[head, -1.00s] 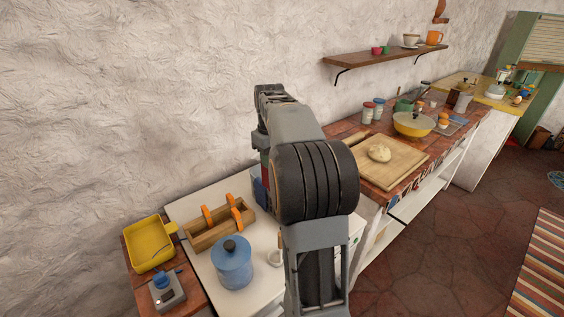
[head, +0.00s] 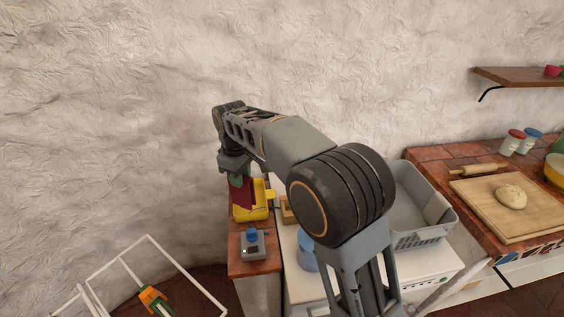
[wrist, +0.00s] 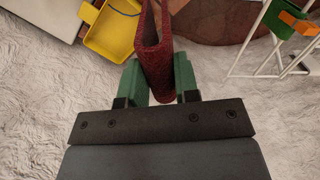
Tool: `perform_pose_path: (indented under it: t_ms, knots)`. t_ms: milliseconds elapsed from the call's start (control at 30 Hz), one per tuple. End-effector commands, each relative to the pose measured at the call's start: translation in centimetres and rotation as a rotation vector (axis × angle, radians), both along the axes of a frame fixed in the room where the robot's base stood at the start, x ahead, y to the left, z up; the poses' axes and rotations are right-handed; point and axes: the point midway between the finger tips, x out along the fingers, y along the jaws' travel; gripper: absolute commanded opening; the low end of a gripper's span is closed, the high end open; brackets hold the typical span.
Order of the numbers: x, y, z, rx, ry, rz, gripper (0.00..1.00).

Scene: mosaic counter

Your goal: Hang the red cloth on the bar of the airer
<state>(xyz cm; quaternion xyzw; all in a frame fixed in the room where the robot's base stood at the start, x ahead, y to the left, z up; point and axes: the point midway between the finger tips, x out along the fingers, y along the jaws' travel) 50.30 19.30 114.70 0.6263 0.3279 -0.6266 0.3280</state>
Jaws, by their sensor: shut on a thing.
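The red cloth (wrist: 154,50) hangs folded between the green fingers of my gripper (wrist: 158,82) in the wrist view, which is shut on it. In the head view my gripper (head: 240,178) is partly hidden by my arm, and only a dark red strip of the cloth (head: 247,190) shows in front of the yellow tray. The white airer (head: 185,268) stands at the lower left of the head view, partly cut off. It also shows at the right of the wrist view (wrist: 262,38), apart from the cloth. An orange and green item (head: 152,300) is on the airer.
The yellow tray (head: 268,194) and a small grey device with a blue top (head: 253,244) are on the tiled counter end below my gripper. A grey basket (head: 425,235) and a blue pot (head: 306,252) are beside my arm. The rough wall is close behind.

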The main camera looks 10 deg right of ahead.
Motion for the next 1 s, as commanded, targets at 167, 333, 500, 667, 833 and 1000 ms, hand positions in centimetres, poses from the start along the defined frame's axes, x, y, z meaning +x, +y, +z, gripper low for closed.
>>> perform_pose_path:
  t_ms: [167,333,500,667,833,1000]
  knots:
    - [-3.0,7.4,-0.2,0.0,0.0,0.164,0.0]
    - [-6.7,13.5,-0.5,-0.001,0.001,0.31,0.0]
    - [-11.1,19.1,-0.8,0.0,0.0,0.454,0.0]
    - [-16.0,23.7,-1.1,0.0,0.0,0.588,0.0]
    - [-21.8,27.9,-1.4,-0.001,0.001,0.729,0.0]
    - [-28.1,31.3,-1.8,0.0,0.0,0.868,0.0]
